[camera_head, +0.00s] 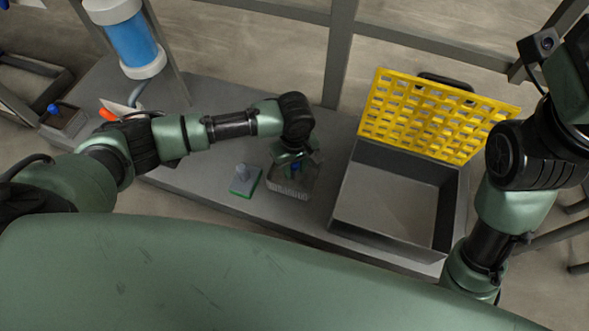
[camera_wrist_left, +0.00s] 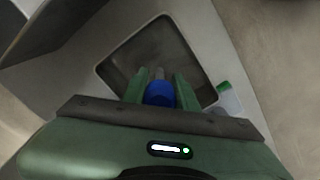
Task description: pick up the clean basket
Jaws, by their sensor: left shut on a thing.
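The clean basket (camera_head: 289,191) is a small grey rectangular basket with a blue knob, in the middle of the bench in the head view. In the left wrist view the basket (camera_wrist_left: 122,55) shows as a dark square tray around the blue knob (camera_wrist_left: 160,94). My left gripper (camera_head: 295,164) points down over the basket and is shut on the blue knob, one green finger on each side. Whether the basket touches the bench I cannot tell. My right arm stands at the right; its gripper is outside the head view.
A grey bin (camera_head: 385,200) with a raised yellow grid lid (camera_head: 430,115) stands right of the basket. A green-edged block with a knob (camera_head: 243,182) is close on the left. A container (camera_head: 66,122) with a blue knob and a blue cylinder (camera_head: 131,42) are further left.

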